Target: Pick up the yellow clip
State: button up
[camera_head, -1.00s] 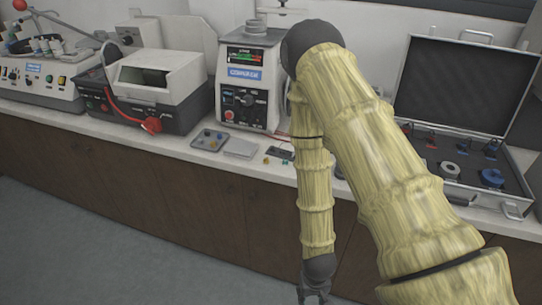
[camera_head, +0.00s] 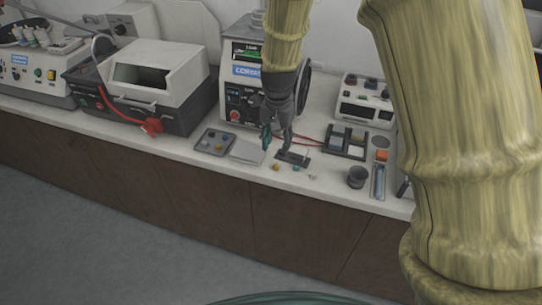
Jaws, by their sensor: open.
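The yellow clip (camera_head: 276,167) is a small piece lying on the white counter near its front edge. A small teal clip (camera_head: 295,169) lies just to its right. My gripper (camera_head: 275,147) points down over the counter, a little above and behind the yellow clip in the picture. Its fingers are apart with nothing visible between them. A gap shows between the gripper and the yellow clip in the picture; the exact height is hard to tell.
A grey tray (camera_head: 206,149) with small coloured pieces and a pale flat block (camera_head: 247,152) lie left. A dark plate (camera_head: 294,158) lies beside my gripper. The press (camera_head: 238,88) stands close behind. A dark cup (camera_head: 357,177) and organizer (camera_head: 346,142) stand right.

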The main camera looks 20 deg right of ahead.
aim_at(276, 166)
notch_tip(276, 166, down, 3)
jog(key=shift+w+r+p, duration=0.15)
jog(key=shift+r+p, duration=0.05)
jog(key=shift+p, duration=0.2)
jog(key=f, duration=0.2)
jog(key=shift+w+a+f, duration=0.1)
jog(key=shift+w+f, duration=0.25)
jog(key=shift+f, duration=0.05)
jog(key=shift+s+p, duration=0.3)
jog(key=shift+p, duration=0.15)
jog(key=shift+s+f, duration=0.15)
jog(key=shift+f, duration=0.15)
jog(key=f, duration=0.1)
jog(key=f+p, duration=0.1)
jog(key=f, duration=0.1)
jog(key=shift+w, duration=0.25)
jog(key=shift+s+f+p, duration=0.15)
jog(key=shift+f+p, duration=0.25)
jog(key=shift+f, duration=0.2)
